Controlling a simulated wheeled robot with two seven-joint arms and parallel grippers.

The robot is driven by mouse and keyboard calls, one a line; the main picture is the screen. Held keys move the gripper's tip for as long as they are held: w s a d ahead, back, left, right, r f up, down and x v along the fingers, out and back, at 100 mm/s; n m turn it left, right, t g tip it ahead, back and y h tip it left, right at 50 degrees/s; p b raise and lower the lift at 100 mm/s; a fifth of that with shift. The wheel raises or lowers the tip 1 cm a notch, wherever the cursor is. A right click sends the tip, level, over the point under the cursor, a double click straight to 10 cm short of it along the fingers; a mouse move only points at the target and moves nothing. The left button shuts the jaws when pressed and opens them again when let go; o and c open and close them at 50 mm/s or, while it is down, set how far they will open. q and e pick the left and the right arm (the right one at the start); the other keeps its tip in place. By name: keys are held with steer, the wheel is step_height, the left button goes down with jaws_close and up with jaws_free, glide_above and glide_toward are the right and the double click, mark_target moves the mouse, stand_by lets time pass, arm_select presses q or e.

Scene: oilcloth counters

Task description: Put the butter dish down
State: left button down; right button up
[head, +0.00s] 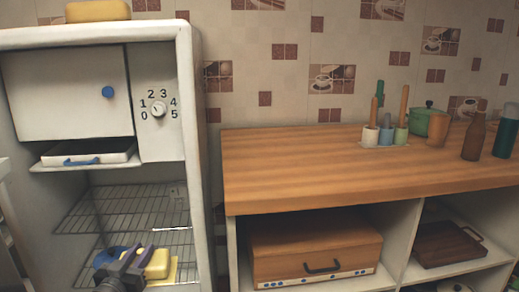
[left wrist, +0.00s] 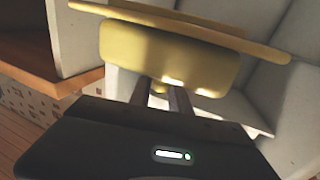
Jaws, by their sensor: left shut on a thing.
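The yellow butter dish (head: 157,265) is inside the open fridge, at its lower wire shelf, near the front right. It has a rounded lid on a flat, wider base plate. My left gripper (head: 136,256) reaches in from below and is shut on the dish. In the left wrist view the butter dish (left wrist: 170,58) fills the top, appearing upside down, with my left fingers (left wrist: 162,95) at its small knob. I cannot tell whether the base touches the shelf. My right gripper is not in view.
The white fridge (head: 188,150) has an upper wire shelf (head: 125,212) close above. Blue and purple items (head: 107,256) lie left of the dish. A wooden counter (head: 330,165) stands to the right, with a bread box (head: 315,250) below. A yellowish block (head: 98,11) sits atop the fridge.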

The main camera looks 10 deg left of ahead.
arm_select(q)
steer(key=w+d+r+m+h, duration=0.15)
steer(key=d+m+h, duration=0.35)
steer(key=d, duration=1.8)
step_height(320, 180, up, 10)
steer(key=w+n+y+p, duration=0.2)
steer(key=n+y+p, duration=0.2)
steer(key=p, duration=1.6)
steer(key=shift+d, duration=0.35)
steer(key=shift+d, duration=0.1)
